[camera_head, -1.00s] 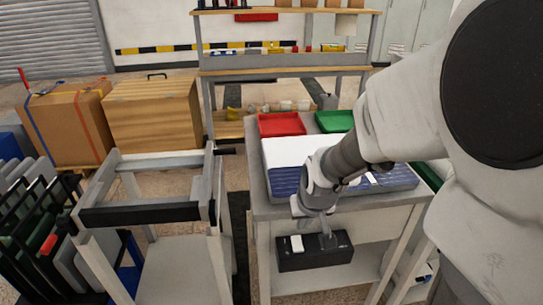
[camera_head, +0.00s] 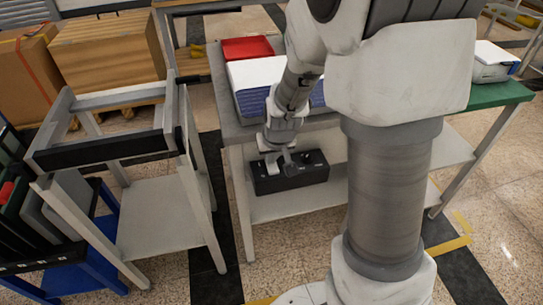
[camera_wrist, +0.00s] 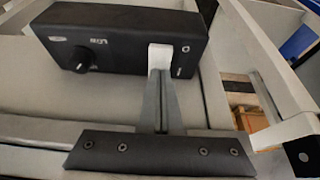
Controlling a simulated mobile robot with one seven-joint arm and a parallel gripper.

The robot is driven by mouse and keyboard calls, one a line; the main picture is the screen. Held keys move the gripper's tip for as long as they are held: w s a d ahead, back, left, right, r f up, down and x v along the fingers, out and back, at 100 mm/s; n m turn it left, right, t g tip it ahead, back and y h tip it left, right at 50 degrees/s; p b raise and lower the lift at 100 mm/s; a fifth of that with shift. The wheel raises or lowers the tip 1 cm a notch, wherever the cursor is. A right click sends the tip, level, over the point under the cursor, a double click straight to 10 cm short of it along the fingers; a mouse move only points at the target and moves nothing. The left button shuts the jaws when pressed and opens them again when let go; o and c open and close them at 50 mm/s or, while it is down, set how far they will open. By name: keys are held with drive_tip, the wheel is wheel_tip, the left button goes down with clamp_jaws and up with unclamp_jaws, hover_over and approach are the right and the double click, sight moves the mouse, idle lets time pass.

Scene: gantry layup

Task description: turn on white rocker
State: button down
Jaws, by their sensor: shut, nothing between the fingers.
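The white rocker (camera_wrist: 160,57) sits near one end of a black control box (camera_wrist: 125,35) in the wrist view. My gripper (camera_wrist: 160,74) is shut and empty, with its fingertips at the rocker's edge. I cannot tell whether they touch it. There my gripper (camera_head: 288,158) is at the box's upper front, and the rocker is hard to make out.
A round black knob (camera_wrist: 82,58) is on the same box. The workbench (camera_head: 226,118) carries a red tray (camera_head: 247,48) and a white-and-blue bin (camera_head: 250,76). A grey cart frame (camera_head: 110,153) stands to the left.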

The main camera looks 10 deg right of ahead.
drive_tip(key=shift+w+p, duration=0.1)
drive_tip(key=shift+p, duration=0.25)
drive_tip(key=shift+f+g, duration=0.15)
drive_tip(key=shift+g, duration=0.15)
drive_tip(key=shift+s, duration=0.8)
